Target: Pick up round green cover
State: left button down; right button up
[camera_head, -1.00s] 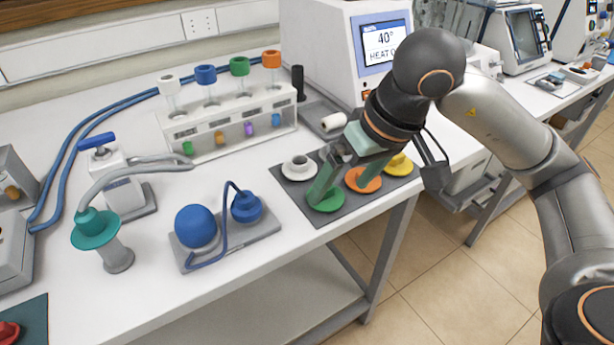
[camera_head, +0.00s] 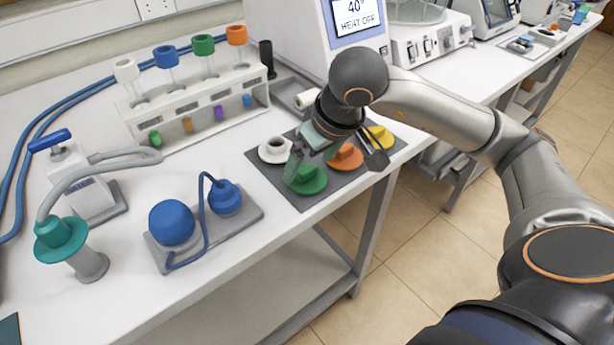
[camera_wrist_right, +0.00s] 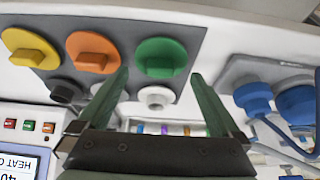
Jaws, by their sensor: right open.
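The round green cover (camera_head: 308,180) with a raised handle lies on a dark grey mat (camera_head: 290,198) near the bench's front edge. My right gripper (camera_head: 312,163) is open and empty above it, one finger showing by the cover's left side. In the right wrist view the green cover (camera_wrist_right: 161,57) lies just beyond and between the two green fingertips (camera_wrist_right: 160,76). I cannot tell whether a finger touches it. My left gripper is not in view.
Orange (camera_head: 346,158), yellow (camera_head: 380,137) and white (camera_head: 275,150) covers share the mat closely. A tube rack (camera_head: 195,110) stands behind to the left. A blue flask set (camera_head: 172,222) stands left of the mat. The heater unit (camera_head: 290,50) stands behind.

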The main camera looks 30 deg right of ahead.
aim_at(307, 169)
jog(key=shift+x, duration=1.5)
jog(key=shift+c, duration=0.2)
jog(key=c, duration=0.9)
